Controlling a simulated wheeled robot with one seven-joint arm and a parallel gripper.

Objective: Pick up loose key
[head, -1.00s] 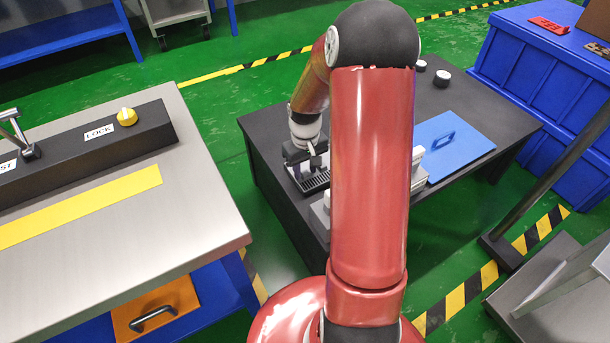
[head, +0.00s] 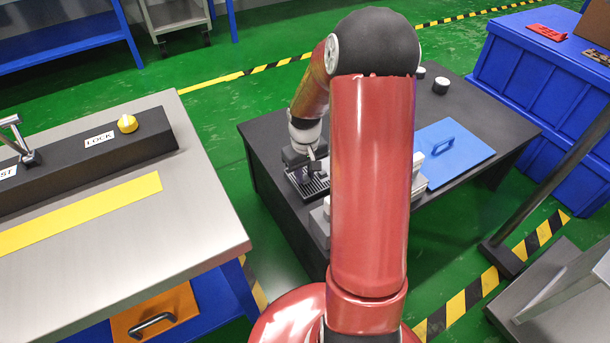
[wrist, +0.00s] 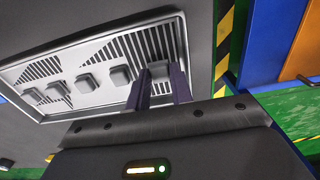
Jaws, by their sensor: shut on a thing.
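In the wrist view a pale tray (wrist: 28,75) with dark slotted patterns holds a row of several small grey square keys, such as one key (wrist: 88,82). My gripper (wrist: 161,72) has its two dark fingers on either side of the key at the right end of the row (wrist: 160,69), and is shut on it. This key still appears at tray level; any gap under it cannot be told. In the head view my gripper (head: 306,165) is low over the slotted tray (head: 318,185) on the dark table; the keys are too small or hidden there.
The dark table (head: 470,115) also carries a blue panel with a handle (head: 465,165) and black-and-white round pieces, one at the back (head: 441,86). A steel bench (head: 130,240) with a yellow knob (head: 127,124) stands left. Blue crates (head: 540,85) stand right.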

